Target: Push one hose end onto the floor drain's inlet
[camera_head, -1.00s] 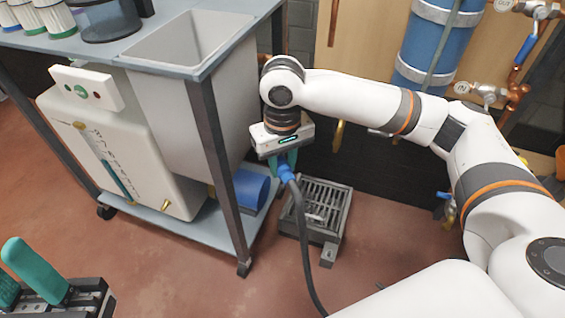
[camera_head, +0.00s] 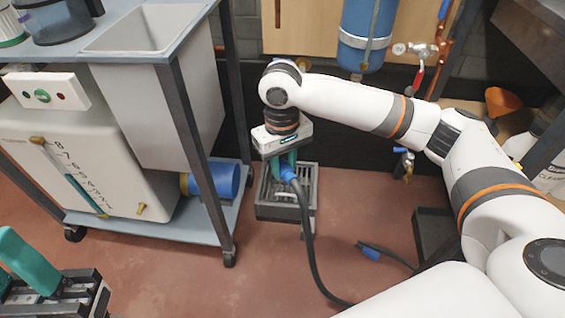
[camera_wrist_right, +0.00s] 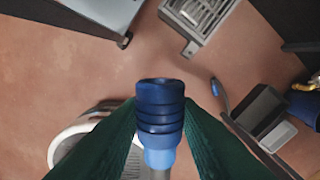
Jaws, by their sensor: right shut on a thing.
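My right gripper (camera_head: 283,163) is shut on a blue hose end (camera_head: 289,173), with the dark hose hanging from it to the floor. In the right wrist view the ribbed blue hose end (camera_wrist_right: 160,108) sits between the teal fingers. The grey floor drain (camera_head: 264,211) with its slotted grate stands behind and below the gripper; the hose end is apart from it in the wrist view, where the drain (camera_wrist_right: 203,14) shows at the top. A small front stub (camera_wrist_right: 190,49) may be its inlet. Another blue hose end (camera_head: 371,253) lies on the floor. My left gripper (camera_head: 22,268) is open and empty at lower left.
A wheeled trolley (camera_head: 150,228) with a sink (camera_head: 150,30) and a white tank (camera_head: 85,160) stands left of the drain. A blue cylinder (camera_head: 212,178) lies on its lower shelf. A dark tray (camera_head: 433,232) stands right. The floor between is mostly clear.

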